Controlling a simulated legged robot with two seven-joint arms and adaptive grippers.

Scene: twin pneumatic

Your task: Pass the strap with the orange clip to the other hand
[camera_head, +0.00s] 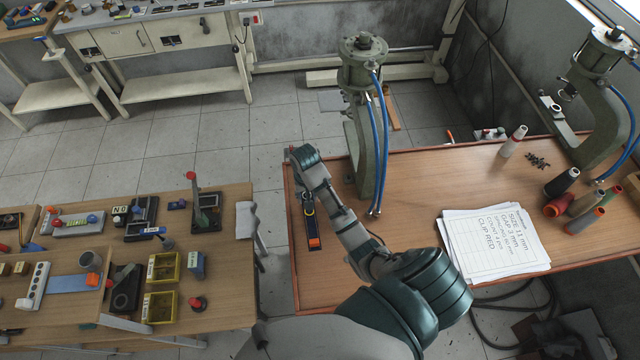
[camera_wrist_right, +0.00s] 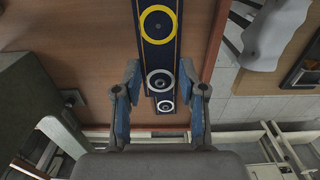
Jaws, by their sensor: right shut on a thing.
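The strap (camera_head: 312,226) is a dark narrow band with a yellow ring, and its orange clip (camera_head: 314,242) is at the near end. It shows beside my right forearm, over the left part of the right-hand table. In the right wrist view the strap (camera_wrist_right: 157,52) runs between the blue fingers of my right gripper (camera_wrist_right: 161,72), with its yellow and pale rings visible. My right gripper is shut on the strap. The clip is outside the wrist view. I cannot tell whether the strap touches the table. My left gripper is not in view.
A green press (camera_head: 362,60) stands right of my forearm, with blue hoses. Printed sheets (camera_head: 492,243) and thread spools (camera_head: 587,204) lie to the right. A cluttered bench (camera_head: 225,285) stands left across a narrow gap. The wooden table's (camera_head: 420,180) middle is clear.

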